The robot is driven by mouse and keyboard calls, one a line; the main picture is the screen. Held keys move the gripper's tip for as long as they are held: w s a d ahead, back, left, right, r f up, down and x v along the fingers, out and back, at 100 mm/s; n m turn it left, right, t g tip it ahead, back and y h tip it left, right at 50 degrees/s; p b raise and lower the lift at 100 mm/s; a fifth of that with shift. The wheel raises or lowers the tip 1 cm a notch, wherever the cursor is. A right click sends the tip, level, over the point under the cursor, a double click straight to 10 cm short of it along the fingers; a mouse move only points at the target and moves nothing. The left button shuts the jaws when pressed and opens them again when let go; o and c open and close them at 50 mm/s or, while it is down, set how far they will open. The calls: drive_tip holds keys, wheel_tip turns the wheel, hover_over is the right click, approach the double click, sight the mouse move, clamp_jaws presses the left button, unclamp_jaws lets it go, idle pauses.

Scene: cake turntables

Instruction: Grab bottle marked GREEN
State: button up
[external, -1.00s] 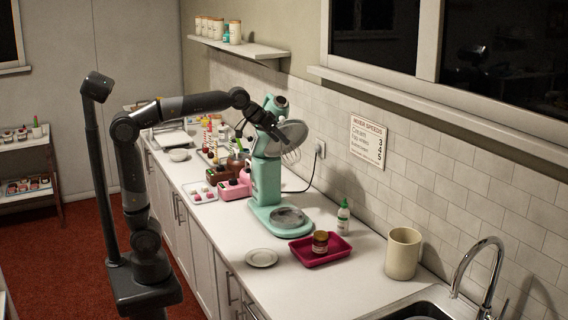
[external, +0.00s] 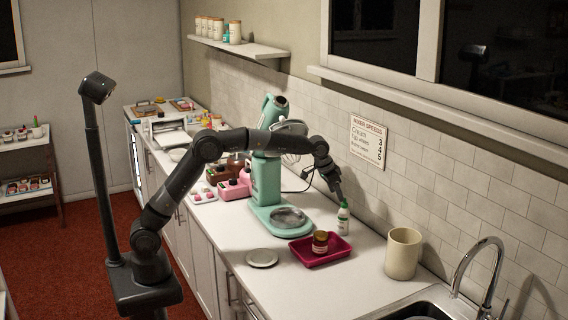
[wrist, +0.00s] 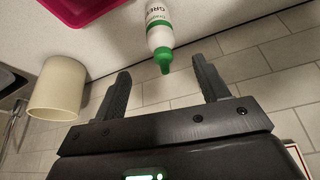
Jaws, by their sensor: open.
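A small white bottle with a green cap (external: 343,222) stands upright on the counter near the tiled wall, beside the pink tray. In the wrist view the bottle (wrist: 159,22) shows at top centre with its green tip pointing toward my gripper, and part of its label, reading "GRE", is visible. My gripper (wrist: 163,82) is open and empty, its two fingers apart with the green tip between them or just beyond the fingertips. In the external view my gripper (external: 337,190) is just above the bottle's cap.
A pink tray (external: 312,262) holding a brown jar (external: 320,241) is left of the bottle. A cream canister (external: 402,254) stands to the right, near the sink. A mint stand mixer (external: 266,180) is on the left, and a small plate (external: 262,258) lies in front.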

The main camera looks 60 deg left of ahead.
sight(341, 208)
drive_tip(key=x, duration=1)
drive_tip(key=shift+a+f, duration=0.15)
drive_tip(key=shift+f, duration=0.2)
drive_tip(key=shift+c, duration=0.2)
drive_tip(key=c, duration=1.1)
